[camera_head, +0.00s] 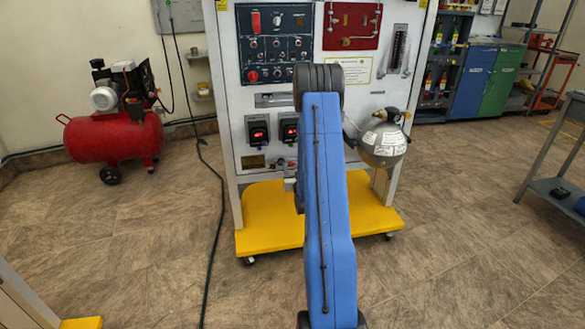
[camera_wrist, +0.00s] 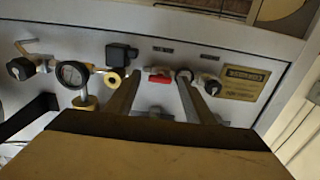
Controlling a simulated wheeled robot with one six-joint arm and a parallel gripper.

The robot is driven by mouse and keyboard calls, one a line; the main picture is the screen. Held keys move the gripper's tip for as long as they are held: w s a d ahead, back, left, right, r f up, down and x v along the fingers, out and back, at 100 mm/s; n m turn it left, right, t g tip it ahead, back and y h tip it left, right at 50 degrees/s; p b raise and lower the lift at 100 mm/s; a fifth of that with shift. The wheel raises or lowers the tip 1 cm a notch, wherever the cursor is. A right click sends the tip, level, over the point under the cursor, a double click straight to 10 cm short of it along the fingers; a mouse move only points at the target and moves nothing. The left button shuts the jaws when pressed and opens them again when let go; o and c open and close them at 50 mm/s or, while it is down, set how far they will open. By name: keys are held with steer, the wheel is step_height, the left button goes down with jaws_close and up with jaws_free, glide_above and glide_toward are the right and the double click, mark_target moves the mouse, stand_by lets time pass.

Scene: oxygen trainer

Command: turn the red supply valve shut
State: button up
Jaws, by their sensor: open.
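The red supply valve shows in the wrist view as a small red lever handle (camera_wrist: 160,79) on the grey panel (camera_wrist: 225,53), lying roughly level across the picture. My gripper (camera_wrist: 157,82) is open, with one finger on each side of the red handle. The left finger's tip is close to the handle's left side; the right finger's tip is near a round dark fitting (camera_wrist: 184,75). I cannot tell whether either finger touches the handle. In the head view my blue arm hides the valve and my gripper.
A pressure gauge (camera_wrist: 72,74) and black knobs (camera_wrist: 20,68) sit left of the handle, and another fitting (camera_wrist: 208,84) sits right, beside a brass plate (camera_wrist: 245,83). A grey sphere (camera_head: 383,145) hangs on the trainer.

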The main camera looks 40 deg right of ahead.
steer(key=c, duration=1)
steer(key=shift+c, duration=0.2)
steer(key=shift+m, duration=9)
steer(key=o, duration=1)
